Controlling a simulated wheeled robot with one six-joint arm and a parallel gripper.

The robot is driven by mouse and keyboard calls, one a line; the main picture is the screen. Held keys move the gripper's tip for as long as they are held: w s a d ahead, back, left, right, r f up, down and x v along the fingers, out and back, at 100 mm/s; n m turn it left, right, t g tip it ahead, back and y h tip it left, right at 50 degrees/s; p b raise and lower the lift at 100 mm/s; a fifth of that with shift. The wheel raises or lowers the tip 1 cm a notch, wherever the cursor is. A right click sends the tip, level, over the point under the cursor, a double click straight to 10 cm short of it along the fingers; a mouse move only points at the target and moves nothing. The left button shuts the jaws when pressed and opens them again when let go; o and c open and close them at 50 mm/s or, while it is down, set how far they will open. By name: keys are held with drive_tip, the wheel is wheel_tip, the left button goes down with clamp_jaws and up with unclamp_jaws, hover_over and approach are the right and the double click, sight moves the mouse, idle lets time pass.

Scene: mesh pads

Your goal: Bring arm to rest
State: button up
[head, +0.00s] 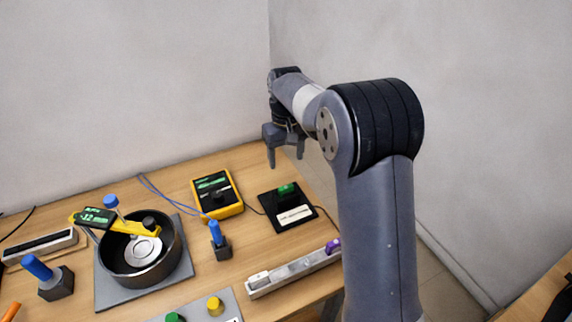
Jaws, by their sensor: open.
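My arm rises on the right side of the head view and bends over toward the back edge of the table. My gripper (286,160) hangs from it with its fingers pointing down, above the back right part of the wooden table (265,248). The fingers are apart and nothing shows between them. The gripper is clear of the objects below. Part of the wrist is hidden behind the arm's own links.
A power strip (294,271) lies near my arm. Walls stand behind.

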sight(286, 187)
idle(0.3)
wheel_tip(286, 187, down, 12)
drive_tip(key=shift+f+p, duration=0.2)
drive_tip(key=shift+p, duration=0.65)
drive_tip(key=shift+r+b, duration=0.35)
drive_tip(key=shift+r, duration=1.45)
